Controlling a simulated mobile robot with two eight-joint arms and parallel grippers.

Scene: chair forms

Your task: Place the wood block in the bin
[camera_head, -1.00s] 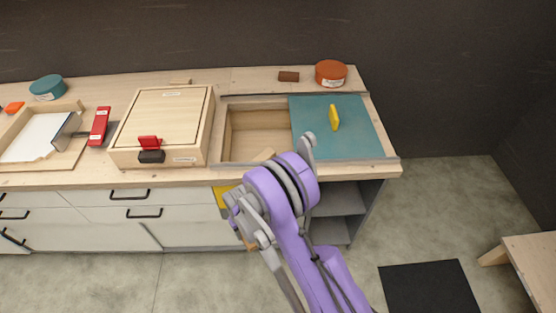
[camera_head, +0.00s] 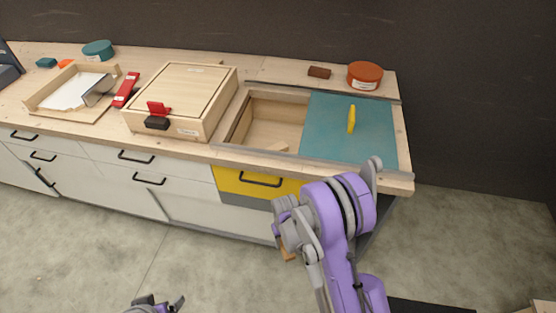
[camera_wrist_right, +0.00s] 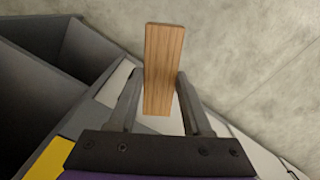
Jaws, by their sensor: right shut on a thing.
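A light-brown wood block (camera_wrist_right: 164,65) is between the fingers of my right gripper (camera_wrist_right: 157,85), which is shut on it. In the head view its end (camera_head: 286,254) shows below my purple right arm, in front of the cabinet, lower than the counter top. An open wooden compartment (camera_head: 270,125), which may be the bin, is sunk in the counter beside a teal lid (camera_head: 330,130) with a yellow handle. A small light wood piece lies in its front corner. My left gripper (camera_head: 165,303) shows partly at the bottom edge; its opening is unclear.
A yellow drawer front (camera_head: 245,184) is below the compartment. A wooden box (camera_head: 180,95) with a red latch stands left of it. A brown block (camera_head: 319,72) and an orange round container (camera_head: 364,76) stand at the back. Dark grey open compartments (camera_wrist_right: 50,80) are left in the wrist view.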

